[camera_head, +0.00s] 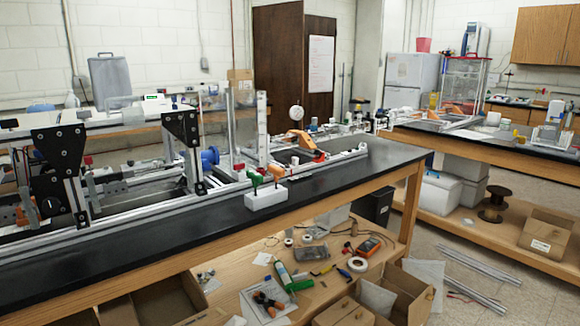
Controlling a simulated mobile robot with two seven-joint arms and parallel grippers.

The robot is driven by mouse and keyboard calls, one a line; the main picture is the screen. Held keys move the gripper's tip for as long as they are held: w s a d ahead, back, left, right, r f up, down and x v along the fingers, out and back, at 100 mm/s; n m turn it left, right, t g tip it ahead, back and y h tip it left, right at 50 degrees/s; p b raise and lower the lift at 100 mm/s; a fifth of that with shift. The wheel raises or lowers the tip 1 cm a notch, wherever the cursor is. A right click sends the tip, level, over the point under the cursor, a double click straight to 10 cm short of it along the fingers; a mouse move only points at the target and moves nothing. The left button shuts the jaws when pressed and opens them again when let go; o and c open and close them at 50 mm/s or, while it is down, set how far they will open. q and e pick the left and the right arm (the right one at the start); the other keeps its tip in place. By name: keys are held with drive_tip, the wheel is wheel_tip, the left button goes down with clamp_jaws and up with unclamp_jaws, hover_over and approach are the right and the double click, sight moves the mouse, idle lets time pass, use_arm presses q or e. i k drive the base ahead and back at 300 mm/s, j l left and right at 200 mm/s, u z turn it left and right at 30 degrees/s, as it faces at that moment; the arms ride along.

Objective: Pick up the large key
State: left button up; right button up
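A white block (266,197) stands on the black bench top, near its front edge. Several small coloured handles stick up from it; they look like keys. One handle is orange (276,172) and looks the tallest. A green handle (256,179) stands to its left. Their lower ends are hidden in the block, and I cannot tell for certain which is the large key. Neither of my grippers shows in the head view.
A long extrusion frame (120,212) with black plates runs along the bench behind and left of the block. The black bench top (330,192) is clear to the block's right. Tools and open boxes (400,290) fill the wooden shelf below. Another bench stands at right.

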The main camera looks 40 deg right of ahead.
sight(278, 172)
drive_tip(key=i+l+z, duration=0.85)
drive_tip(key=l+z, duration=0.3)
drive_tip(key=i+l+z, duration=0.15)
drive_tip(key=l, duration=0.2)
